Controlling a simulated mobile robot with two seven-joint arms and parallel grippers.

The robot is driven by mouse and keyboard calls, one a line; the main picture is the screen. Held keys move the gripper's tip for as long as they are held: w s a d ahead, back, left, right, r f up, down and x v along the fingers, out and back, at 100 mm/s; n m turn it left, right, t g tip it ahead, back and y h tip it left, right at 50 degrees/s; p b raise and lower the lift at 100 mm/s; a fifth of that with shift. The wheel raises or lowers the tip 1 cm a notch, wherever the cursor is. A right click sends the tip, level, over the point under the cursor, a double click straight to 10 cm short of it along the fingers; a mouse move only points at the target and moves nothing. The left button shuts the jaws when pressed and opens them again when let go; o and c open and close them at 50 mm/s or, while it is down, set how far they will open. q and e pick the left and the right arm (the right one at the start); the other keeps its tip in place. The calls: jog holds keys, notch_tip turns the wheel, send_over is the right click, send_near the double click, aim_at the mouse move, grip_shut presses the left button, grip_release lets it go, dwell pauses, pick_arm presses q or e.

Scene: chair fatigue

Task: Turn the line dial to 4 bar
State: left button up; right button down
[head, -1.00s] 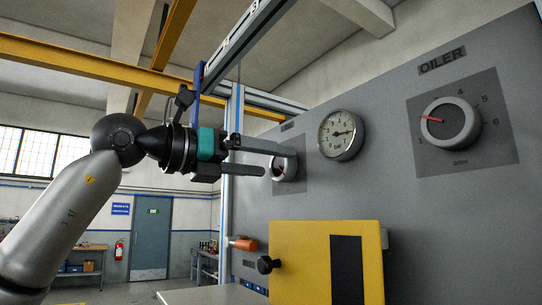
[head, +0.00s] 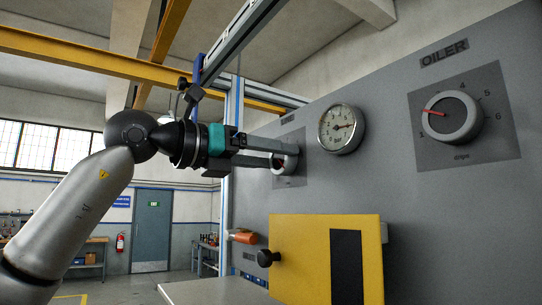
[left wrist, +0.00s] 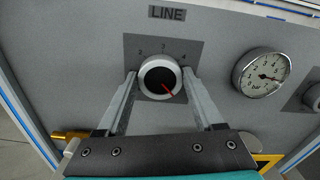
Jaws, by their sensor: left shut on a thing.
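The line dial (left wrist: 153,80) is a round knob with a pale rim and black face, on a dark square plate under the word LINE. Its red pointer aims down and to the right in the left wrist view. Figures including 2 and 4 show along the plate's top. My left gripper (left wrist: 160,84) is shut on the dial, one finger on each side of the rim. In the head view the left gripper (head: 283,156) reaches the dial from the left, and its fingers partly hide the dial (head: 291,166). My right gripper is not in view.
A round bar gauge (head: 341,129) sits right of the line dial; it also shows in the left wrist view (left wrist: 262,73). The OILER dial (head: 452,117) is farther right. A yellow box (head: 300,258) with a black knob (head: 266,258) juts out below. An orange-ended fitting (head: 243,236) is at lower left.

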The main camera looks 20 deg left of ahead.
pick_arm(q)
jog(key=c, duration=0.4)
jog(key=shift+n, duration=0.4)
jog(key=n, duration=0.3)
jog(key=shift+n+b, duration=0.3)
jog(key=shift+b, duration=0.1)
jog(key=n, duration=0.3)
jog(key=shift+a+n+b, duration=0.1)
jog(key=shift+n+b, duration=0.2)
jog(key=n+b, duration=0.1)
jog(key=n, duration=0.3)
jog(key=shift+w+f+n, duration=0.1)
jog(key=shift+f+n, duration=0.05)
jog(key=shift+n, duration=0.15)
jog(key=n+b, duration=0.1)
jog(key=n, duration=0.4)
